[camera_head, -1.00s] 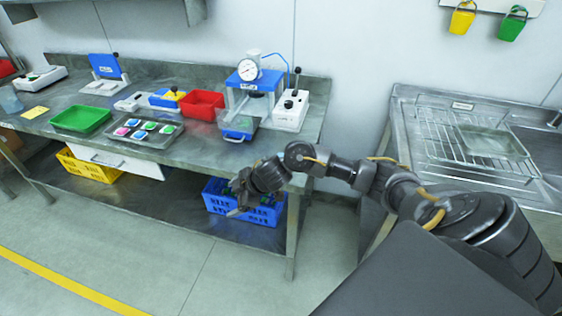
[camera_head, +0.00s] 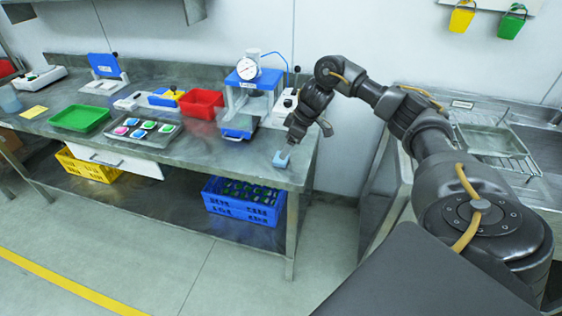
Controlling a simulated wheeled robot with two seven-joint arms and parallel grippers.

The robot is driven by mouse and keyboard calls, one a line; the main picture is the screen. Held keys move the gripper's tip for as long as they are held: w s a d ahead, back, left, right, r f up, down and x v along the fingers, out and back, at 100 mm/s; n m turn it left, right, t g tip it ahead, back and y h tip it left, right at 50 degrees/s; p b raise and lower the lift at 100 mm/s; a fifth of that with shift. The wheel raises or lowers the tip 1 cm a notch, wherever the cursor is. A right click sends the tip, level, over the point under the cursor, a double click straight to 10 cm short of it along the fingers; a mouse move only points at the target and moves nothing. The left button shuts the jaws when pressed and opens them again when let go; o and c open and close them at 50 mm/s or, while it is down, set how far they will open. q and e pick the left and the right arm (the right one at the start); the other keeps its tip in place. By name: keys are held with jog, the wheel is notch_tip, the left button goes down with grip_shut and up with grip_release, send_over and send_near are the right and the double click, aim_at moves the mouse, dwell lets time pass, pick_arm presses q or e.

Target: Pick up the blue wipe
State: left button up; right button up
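The blue wipe (camera_head: 280,163) is a small light-blue pad at the right front end of the metal bench (camera_head: 228,166). My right gripper (camera_head: 285,154) points down at it from above, with its tip at or just over the wipe's top. The fingers are small here and partly merge with the wipe, so I cannot tell whether they are open or shut. My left gripper is not in view.
A press with a round gauge (camera_head: 248,69) stands behind the wipe to the left. A red bin (camera_head: 202,104), a tray of coloured pieces (camera_head: 143,131) and a green tray (camera_head: 79,118) stand further left. A blue crate (camera_head: 243,201) sits on the lower shelf.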

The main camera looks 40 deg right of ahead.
jog(key=shift+w+p+x, duration=0.1)
jog(key=shift+p+x, duration=0.25)
jog(key=shift+x, duration=1.3)
jog(key=shift+w+p+x, duration=0.15)
jog(key=shift+p+x, duration=0.15)
jog(key=shift+x, duration=1.35)
jog(key=shift+d, duration=0.1)
jog(key=shift+c, duration=0.4)
jog(key=c, duration=1)
